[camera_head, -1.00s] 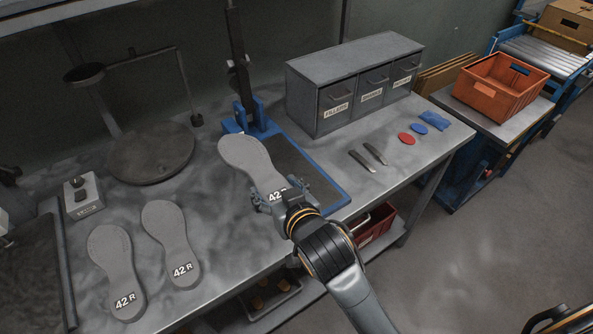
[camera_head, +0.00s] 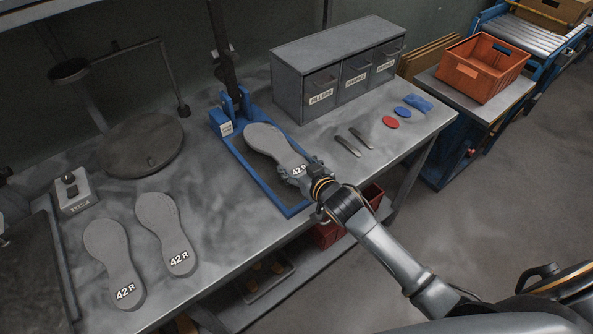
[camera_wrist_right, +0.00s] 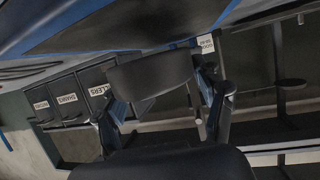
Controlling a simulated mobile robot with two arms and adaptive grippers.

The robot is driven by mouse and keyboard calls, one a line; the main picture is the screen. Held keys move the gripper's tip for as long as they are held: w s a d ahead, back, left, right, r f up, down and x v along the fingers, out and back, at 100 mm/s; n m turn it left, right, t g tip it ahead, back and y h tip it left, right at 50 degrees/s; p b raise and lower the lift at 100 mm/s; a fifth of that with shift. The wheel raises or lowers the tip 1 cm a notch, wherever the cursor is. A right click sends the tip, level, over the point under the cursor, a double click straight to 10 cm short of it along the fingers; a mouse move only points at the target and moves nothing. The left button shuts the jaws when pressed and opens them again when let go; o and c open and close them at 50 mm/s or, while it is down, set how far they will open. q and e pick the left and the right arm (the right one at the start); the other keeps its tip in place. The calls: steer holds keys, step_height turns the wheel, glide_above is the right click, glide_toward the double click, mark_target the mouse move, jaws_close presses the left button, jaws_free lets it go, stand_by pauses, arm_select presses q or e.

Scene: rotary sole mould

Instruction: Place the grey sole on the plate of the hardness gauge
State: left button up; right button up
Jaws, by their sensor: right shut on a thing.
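The grey sole (camera_head: 270,145), marked 42 R at its near end, is in my right gripper (camera_head: 299,173), whose fingers are shut on that end. The sole lies over the dark, blue-framed plate (camera_head: 258,184) of a stand with an upright column (camera_head: 222,55), which I take for the hardness gauge. I cannot tell whether the sole touches the plate. In the right wrist view the sole's end (camera_wrist_right: 152,78) shows dark between the fingers, close to the blue-edged plate (camera_wrist_right: 130,28). My left gripper is not in view.
Two more grey soles (camera_head: 112,262) (camera_head: 166,235) lie at the left. A round dark plate (camera_head: 140,145) stands behind them. A drawer cabinet (camera_head: 290,85), tools (camera_head: 347,146) and red and blue discs (camera_head: 390,122) are right of the stand. An orange crate (camera_head: 465,72) is farther right.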

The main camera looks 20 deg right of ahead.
step_height(320, 180, down, 2)
steer(key=shift+f, duration=0.1)
steer(key=shift+a+f, duration=0.1)
steer(key=shift+s+f, duration=0.1)
steer(key=o, duration=1.4)
steer(key=shift+c, duration=0.2)
steer(key=shift+s, duration=0.35)
steer(key=v, duration=0.5)
steer(key=b+v, duration=0.1)
steer(key=v, duration=0.5)
steer(key=shift+s+r, duration=0.1)
steer(key=shift+r, duration=0.2)
